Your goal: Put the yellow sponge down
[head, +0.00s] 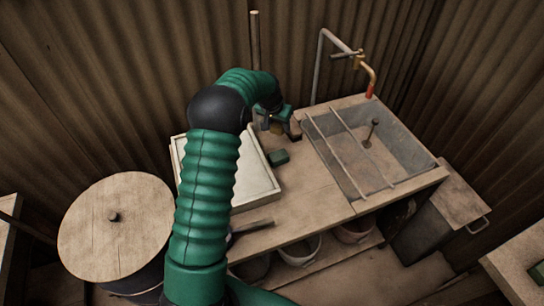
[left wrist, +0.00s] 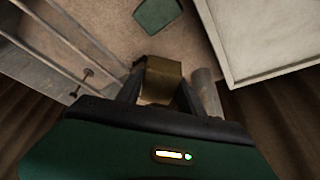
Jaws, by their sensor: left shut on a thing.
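The yellow sponge (left wrist: 162,78) is a dull yellow-brown block between the two fingers of my left gripper (left wrist: 158,98) in the left wrist view. The gripper is shut on it. In the head view my left gripper (head: 279,124) is at the back of the wooden bench (head: 310,190), between the white tray and the sink, and the sponge is mostly hidden there. I cannot tell whether the sponge touches the bench. My right gripper is not in view.
A green block (head: 278,157) lies on the bench beside the white tray (head: 263,188); it also shows in the left wrist view (left wrist: 158,14). A grey cylinder (left wrist: 206,95) stands close to the gripper. A sink (head: 388,160) with bars across it is at the right.

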